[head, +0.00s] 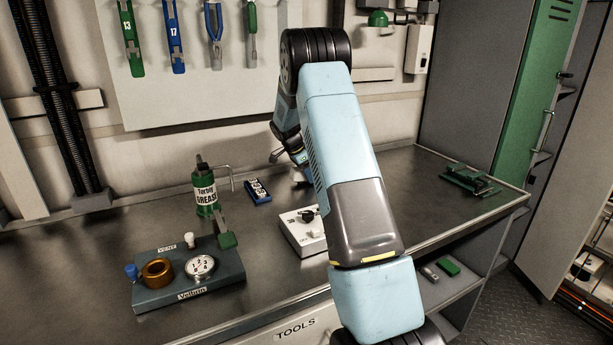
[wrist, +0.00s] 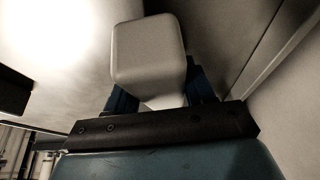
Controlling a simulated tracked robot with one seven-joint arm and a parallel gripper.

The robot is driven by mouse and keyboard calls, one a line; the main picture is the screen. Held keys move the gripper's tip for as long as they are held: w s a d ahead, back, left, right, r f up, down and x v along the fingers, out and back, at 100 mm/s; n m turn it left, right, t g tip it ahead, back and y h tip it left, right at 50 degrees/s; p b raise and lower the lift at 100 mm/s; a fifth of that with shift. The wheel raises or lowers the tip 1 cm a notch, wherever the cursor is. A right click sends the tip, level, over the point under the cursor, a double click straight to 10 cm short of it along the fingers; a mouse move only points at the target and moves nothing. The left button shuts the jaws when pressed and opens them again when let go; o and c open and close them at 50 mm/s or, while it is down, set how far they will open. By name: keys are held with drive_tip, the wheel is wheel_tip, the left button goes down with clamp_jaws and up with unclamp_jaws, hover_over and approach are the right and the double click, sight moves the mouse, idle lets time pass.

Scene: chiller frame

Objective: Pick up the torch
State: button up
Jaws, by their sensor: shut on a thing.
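My gripper (wrist: 152,98) is shut on a pale grey block with rounded edges (wrist: 148,52) in the wrist view. The block stands out beyond the dark blue fingers. I cannot tell from its shape whether it is the torch. In the head view my gripper (head: 297,166) is at the back of the bench, partly hidden behind my arm. A pale patch of the held block (head: 298,175) shows just under it, and I cannot tell whether it touches the bench. No other thing is clearly a torch.
On the steel bench (head: 110,255) stand a green grease can (head: 205,198), a blue item (head: 257,190), a white switch box (head: 300,230) and a valve-and-gauge block (head: 165,293). A green vise-like tool (head: 468,180) lies at right. Tools hang on the back panel (head: 185,95).

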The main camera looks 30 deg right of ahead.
drive_tip(key=shift+r, duration=0.35)
wheel_tip(320, 180, up, 2)
drive_tip(key=shift+r, duration=0.15)
drive_tip(key=s+a+r, duration=0.3)
drive_tip(key=s+r, duration=0.7)
drive_tip(key=s, duration=0.3)
drive_tip(key=shift+s+a, duration=0.25)
drive_tip(key=shift+s, duration=0.05)
drive_tip(key=shift+s, duration=0.1)
